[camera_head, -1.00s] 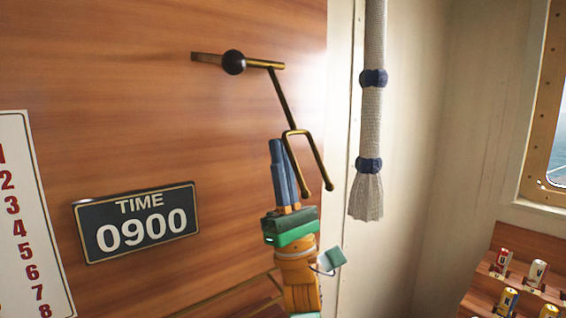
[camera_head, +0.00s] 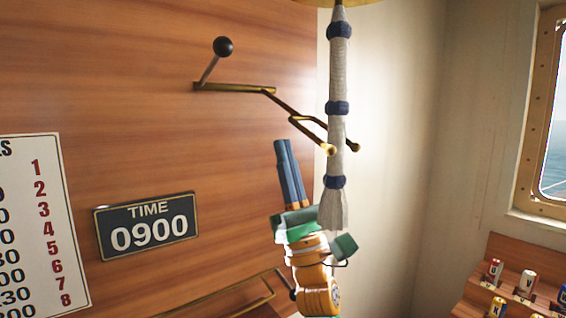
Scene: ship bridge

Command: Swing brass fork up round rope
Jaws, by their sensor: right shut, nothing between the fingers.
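The brass fork (camera_head: 284,106) hangs out from the wooden wall on a bracket and slopes down to the right. Its two prongs reach the pale rope (camera_head: 339,80). One prong tip shows in front of the rope, the other passes behind it and comes out on its right, so the rope appears to lie between them. The rope hangs upright with dark blue bands and a frayed end. A rod with a black ball (camera_head: 223,46) stands up from the bracket's left end. My right gripper (camera_head: 286,144), blue fingers shut and empty, is below the fork, apart from it.
A TIME 0900 plaque (camera_head: 148,226) and a numbered chart (camera_head: 40,220) are on the wall at left. A brass rail (camera_head: 240,300) runs low on the wall. A wooden rack (camera_head: 510,255) with several small cans stands at lower right beneath a window (camera_head: 548,120).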

